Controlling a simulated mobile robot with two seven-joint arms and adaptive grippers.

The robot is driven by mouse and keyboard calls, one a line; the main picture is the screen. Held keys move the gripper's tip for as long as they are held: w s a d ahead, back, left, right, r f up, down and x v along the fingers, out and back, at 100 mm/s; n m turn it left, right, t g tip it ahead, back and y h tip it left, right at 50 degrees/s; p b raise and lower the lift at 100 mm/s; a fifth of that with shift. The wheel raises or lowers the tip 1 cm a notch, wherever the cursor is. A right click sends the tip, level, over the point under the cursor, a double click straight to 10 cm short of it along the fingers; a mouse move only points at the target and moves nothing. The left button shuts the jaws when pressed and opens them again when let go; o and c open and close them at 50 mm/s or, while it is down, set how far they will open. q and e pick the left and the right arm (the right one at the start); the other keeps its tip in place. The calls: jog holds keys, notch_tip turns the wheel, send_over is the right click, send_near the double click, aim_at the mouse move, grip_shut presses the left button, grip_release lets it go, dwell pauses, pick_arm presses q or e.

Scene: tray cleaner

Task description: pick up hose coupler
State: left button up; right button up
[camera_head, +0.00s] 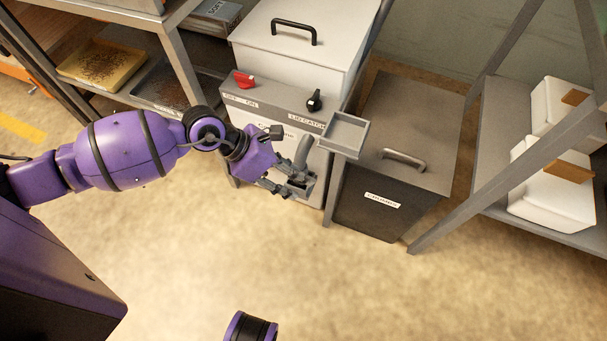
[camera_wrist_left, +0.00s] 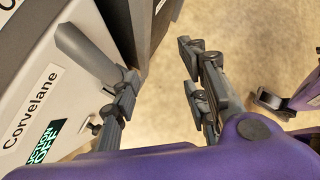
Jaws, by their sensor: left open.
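A grey, round-ended tube that looks like the hose coupler (camera_head: 302,150) stands out at the front of the white machine, just beyond my left gripper (camera_head: 288,186). In the left wrist view the coupler (camera_wrist_left: 86,50) slants along the machine's face, at the left finger. My left gripper (camera_wrist_left: 155,90) is open, with bare floor showing between its fingers. The coupler does not lie in the middle of that gap. I cannot tell whether the left finger touches it. The coupler's lower end is hidden behind the finger.
The white machine (camera_head: 295,50) has a red knob (camera_head: 244,80), a black knob (camera_head: 314,100) and a small grey tray (camera_head: 345,134) at its corner. A dark lidded bin (camera_head: 385,195) stands to its right. Shelves flank both sides. The floor (camera_head: 210,250) in front is clear.

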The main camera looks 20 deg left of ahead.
pick_arm(q)
jog(key=w+a+f+m+y+b, duration=0.2)
jog(key=w+a+f, duration=0.1)
jog(key=w+a, duration=0.2)
jog(key=b+x, duration=0.3)
jog(key=x, duration=0.3)
jog(key=shift+w+d+f, duration=0.1)
jog(key=shift+d+f, duration=0.05)
jog(key=shift+f, duration=0.2)
jog(key=shift+w+d+f, duration=0.1)
jog(key=shift+d+f, duration=0.05)
jog(key=shift+f, duration=0.05)
jog(key=shift+r, duration=0.1)
jog(key=c, duration=1)
jog(key=shift+o, duration=0.2)
pick_arm(e)
notch_tip(320, 180, down, 6)
jog(key=shift+w, duration=0.45)
jog(key=shift+s, duration=0.1)
